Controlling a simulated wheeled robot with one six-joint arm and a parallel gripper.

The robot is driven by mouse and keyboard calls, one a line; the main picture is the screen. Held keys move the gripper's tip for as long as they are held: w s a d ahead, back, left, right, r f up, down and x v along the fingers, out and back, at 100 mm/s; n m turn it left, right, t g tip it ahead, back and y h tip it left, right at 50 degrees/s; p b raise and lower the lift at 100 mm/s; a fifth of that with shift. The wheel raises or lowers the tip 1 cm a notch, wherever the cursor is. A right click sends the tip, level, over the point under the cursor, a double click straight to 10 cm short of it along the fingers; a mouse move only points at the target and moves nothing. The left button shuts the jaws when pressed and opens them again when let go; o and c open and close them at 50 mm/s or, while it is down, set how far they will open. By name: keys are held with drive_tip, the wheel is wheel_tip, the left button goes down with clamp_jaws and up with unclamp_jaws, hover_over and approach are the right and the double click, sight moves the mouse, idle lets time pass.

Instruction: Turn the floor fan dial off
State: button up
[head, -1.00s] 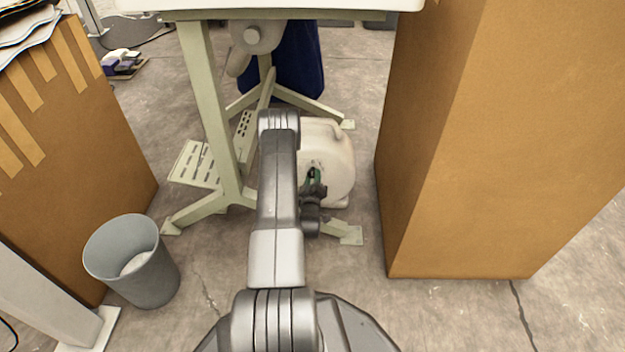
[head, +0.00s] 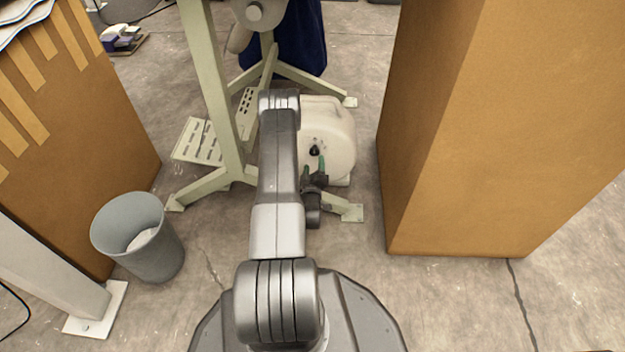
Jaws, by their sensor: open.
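The floor fan (head: 340,120) is a cream, rounded housing on the floor under the worktable, partly hidden behind my arm. Its small black dial (head: 315,150) sits on the face turned toward me. The dial's setting is too small to read.
A pale green table frame (head: 215,95) with a foot pedal (head: 199,143) stands around the fan. A tall cardboard box (head: 430,150) rises close on the right. A grey bin (head: 155,255) and another box (head: 90,150) stand left.

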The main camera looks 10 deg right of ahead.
sight(315, 154)
drive_tip(key=p+v, duration=0.2)
drive_tip(key=v, duration=0.7)
drive_tip(key=b+x, duration=0.4)
drive_tip(key=x, duration=0.9)
drive_tip(key=shift+w+d, duration=0.1)
drive_tip(key=shift+w, duration=0.3)
